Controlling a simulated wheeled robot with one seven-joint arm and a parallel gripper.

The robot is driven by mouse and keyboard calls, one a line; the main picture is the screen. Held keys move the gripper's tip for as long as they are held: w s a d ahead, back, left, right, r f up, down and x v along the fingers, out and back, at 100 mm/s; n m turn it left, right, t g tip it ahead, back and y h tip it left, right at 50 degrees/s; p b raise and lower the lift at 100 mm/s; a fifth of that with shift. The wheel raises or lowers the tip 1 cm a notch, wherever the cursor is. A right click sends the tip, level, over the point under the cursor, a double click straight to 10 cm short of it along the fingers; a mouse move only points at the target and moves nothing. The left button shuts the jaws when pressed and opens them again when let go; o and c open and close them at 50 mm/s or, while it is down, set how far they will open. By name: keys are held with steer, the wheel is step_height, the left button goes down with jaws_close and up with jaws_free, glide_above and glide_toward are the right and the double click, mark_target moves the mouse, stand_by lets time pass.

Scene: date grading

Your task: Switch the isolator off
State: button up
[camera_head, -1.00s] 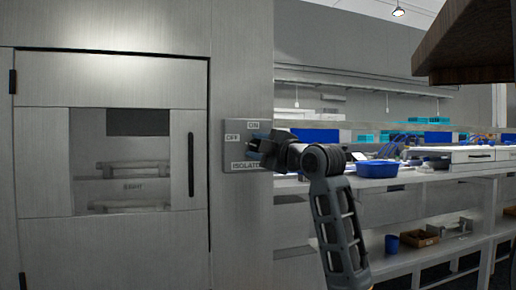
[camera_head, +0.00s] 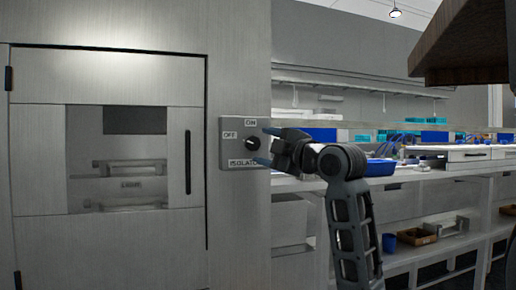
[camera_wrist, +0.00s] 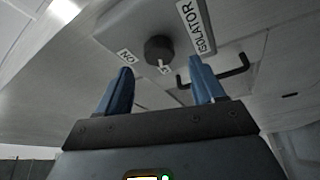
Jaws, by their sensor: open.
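The isolator is a grey box (camera_head: 229,151) on the wall panel, with an ON label above, an OFF label at left and an ISOLATOR label below. In the wrist view the knob (camera_wrist: 159,49) shows beyond and between the open fingers (camera_wrist: 160,70), with nothing held. A small white label shows by the knob's lower edge there.
A cabinet door (camera_head: 110,229) with a window and a dark upright handle (camera_head: 187,162) is left of the isolator. A bench with a blue bin (camera_head: 380,168) is at right. A dark brown hood (camera_head: 470,50) hangs at the upper right.

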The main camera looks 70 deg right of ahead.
steer(key=shift+v, duration=1.45)
steer(key=shift+f, duration=0.1)
steer(key=w+a+f+m+y, duration=0.1)
steer(key=w+a+f+m, duration=0.25)
steer(key=a+f, duration=0.7)
steer(key=w+a+f+m+y, duration=0.15)
steer(key=a+f+m, duration=0.4)
steer(key=f, duration=0.95)
steer(key=s+a+f+m+g+y, duration=0.1)
steer(key=s+a+f, duration=0.45)
steer(key=a, duration=0.25)
steer(key=s+a+f+g+y, duration=0.1)
steer(key=s+a+f+y, duration=0.1)
steer(key=s+a+f, duration=0.45)
steer(key=s+a+y, duration=0.2)
steer(key=s+a, duration=0.2)
steer(key=s, duration=0.3)
steer(key=s+a+f+n+y, duration=0.1)
steer(key=s+a, duration=0.4)
steer(key=s, duration=0.2)
steer(key=shift+s+f+y, duration=0.2)
steer(key=shift+f+y, duration=0.05)
steer(key=shift+y, duration=0.1)
